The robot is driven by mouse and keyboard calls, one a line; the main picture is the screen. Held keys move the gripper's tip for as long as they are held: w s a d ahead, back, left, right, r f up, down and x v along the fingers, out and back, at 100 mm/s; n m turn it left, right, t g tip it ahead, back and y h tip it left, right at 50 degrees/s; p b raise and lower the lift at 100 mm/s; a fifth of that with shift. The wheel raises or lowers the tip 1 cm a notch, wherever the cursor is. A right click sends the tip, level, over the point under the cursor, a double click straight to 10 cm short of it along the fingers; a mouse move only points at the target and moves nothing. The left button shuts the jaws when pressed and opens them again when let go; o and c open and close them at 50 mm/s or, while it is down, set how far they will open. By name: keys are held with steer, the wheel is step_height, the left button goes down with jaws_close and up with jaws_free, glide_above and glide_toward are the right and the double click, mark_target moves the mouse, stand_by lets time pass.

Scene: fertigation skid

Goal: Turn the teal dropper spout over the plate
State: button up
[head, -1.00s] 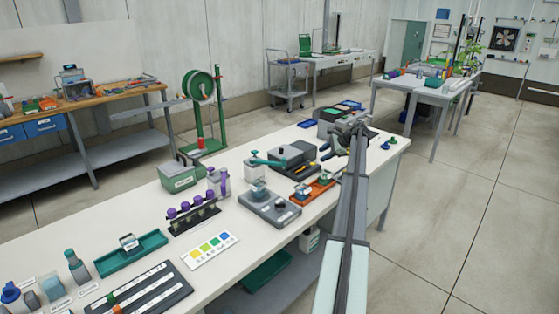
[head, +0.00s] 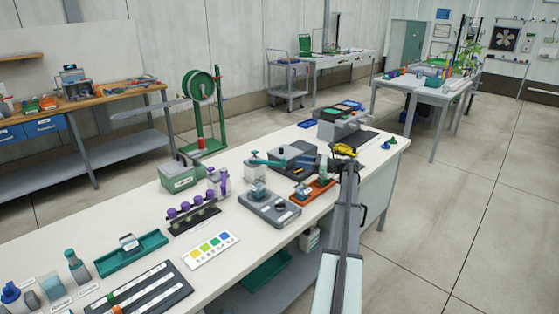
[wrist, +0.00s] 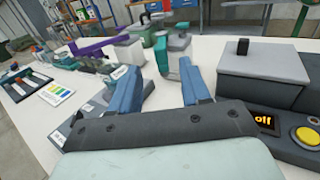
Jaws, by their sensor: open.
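The teal dropper spout (head: 268,160) sits on top of a white bottle (head: 254,172) on the bench, its arm pointing right toward the dark box. In the wrist view a teal part that appears to be the spout (wrist: 161,56) shows beyond the fingers. My gripper (head: 325,167) is low over the bench, right of the bottle and apart from it. Its blue fingers (wrist: 160,85) are spread with nothing held between them. A grey base plate (head: 270,206) with a teal-topped part stands in front of the bottle; I cannot tell if it is the task's plate.
A dark box with a knob (head: 292,156) stands close behind my gripper; in the wrist view its grey lid (wrist: 262,70) is near the right finger. An orange tray (head: 313,191) lies close by. Purple-topped vials (head: 193,210) and a colour card (head: 210,250) are to the left.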

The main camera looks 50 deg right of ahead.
mark_target(280, 163)
steer(key=x, duration=1)
steer(key=shift+w, duration=0.2)
jaws_close()
stand_by(0.3)
